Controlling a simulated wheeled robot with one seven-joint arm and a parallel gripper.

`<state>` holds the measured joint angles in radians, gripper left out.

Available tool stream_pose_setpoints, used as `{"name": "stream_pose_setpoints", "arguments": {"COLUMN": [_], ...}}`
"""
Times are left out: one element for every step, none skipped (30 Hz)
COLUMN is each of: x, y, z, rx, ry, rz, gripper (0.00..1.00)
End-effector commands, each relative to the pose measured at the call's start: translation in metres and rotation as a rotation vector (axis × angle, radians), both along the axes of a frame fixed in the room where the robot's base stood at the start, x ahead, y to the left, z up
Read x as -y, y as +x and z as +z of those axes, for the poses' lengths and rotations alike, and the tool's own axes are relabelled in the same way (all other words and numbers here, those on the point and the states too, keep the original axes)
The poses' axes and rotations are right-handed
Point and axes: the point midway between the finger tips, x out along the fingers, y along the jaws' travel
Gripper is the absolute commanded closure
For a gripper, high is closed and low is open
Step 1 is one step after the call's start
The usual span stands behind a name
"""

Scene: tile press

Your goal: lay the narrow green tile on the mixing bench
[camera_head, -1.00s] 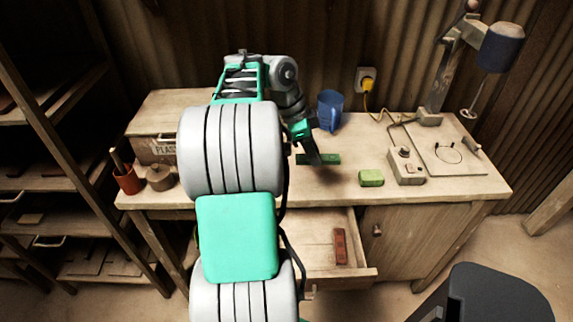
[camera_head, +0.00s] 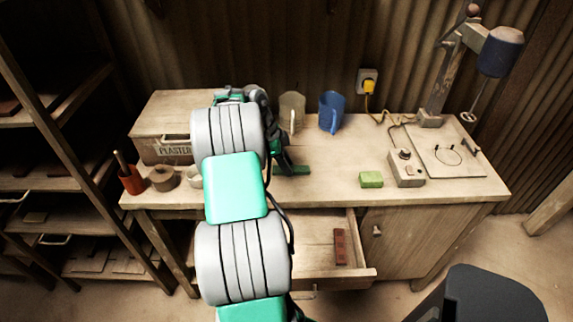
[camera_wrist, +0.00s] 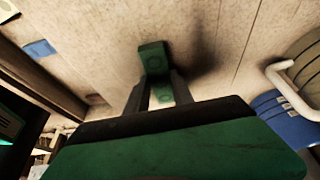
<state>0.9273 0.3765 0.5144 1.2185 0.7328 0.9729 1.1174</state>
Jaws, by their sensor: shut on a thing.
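My gripper (camera_head: 283,166) is over the left middle of the wooden bench (camera_head: 330,190), shut on the narrow dark green tile (camera_head: 298,170). In the head view my arm hides part of the gripper and the tile's left end. In the wrist view the tile (camera_wrist: 153,58) shows at the fingertips of my gripper (camera_wrist: 157,85), with a dark shadow beside it on the pale wood. The tile is low over the bench top; I cannot tell whether it touches the wood.
A blue mug (camera_head: 331,111) and a cream jug (camera_head: 292,112) stand behind the gripper. A light green block (camera_head: 371,179) and a control box (camera_head: 405,168) are to the right. The open drawer (camera_head: 315,250) holds a dark red tile (camera_head: 340,247). Bench between tile and block is clear.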

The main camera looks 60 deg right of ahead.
Motion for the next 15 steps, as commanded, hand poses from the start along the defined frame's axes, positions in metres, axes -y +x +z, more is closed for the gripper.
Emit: {"name": "stream_pose_setpoints", "arguments": {"x": [0.0000, 0.0000, 0.0000, 0.0000, -0.0001, -0.0001, -0.0001, -0.0001, -0.0001, -0.0001, -0.0001, -0.0001, 0.0000, 0.0000, -0.0001], "y": [0.0000, -0.0001, 0.0000, -0.0001, -0.0001, -0.0002, -0.0002, -0.0002, -0.0003, -0.0003, -0.0003, -0.0003, -0.0004, -0.0004, -0.0003], "z": [-0.0022, -0.0035, -0.0048, -0.0031, -0.0028, -0.0027, -0.0027, -0.0027, -0.0026, -0.0026, -0.0026, -0.0026, -0.0026, -0.0026, -0.0025], "rx": [0.000, 0.000, 0.000, 0.000, 0.000, 0.000, 0.000, 0.000, 0.000, 0.000, 0.000, 0.000, 0.000, 0.000, 0.000], "ry": [0.000, 0.000, 0.000, 0.000, 0.000, 0.000, 0.000, 0.000, 0.000, 0.000, 0.001, 0.000, 0.001, 0.001, 0.001], "rz": [0.000, 0.000, 0.000, 0.000, 0.000, 0.000, 0.000, 0.000, 0.000, 0.000, 0.000, 0.000, 0.000, 0.000, 0.000], "gripper": [1.00, 1.00, 1.00, 0.69, 0.67, 0.63, 0.61, 0.58, 0.55, 0.53, 0.50, 0.50, 0.50, 0.50, 0.50]}}
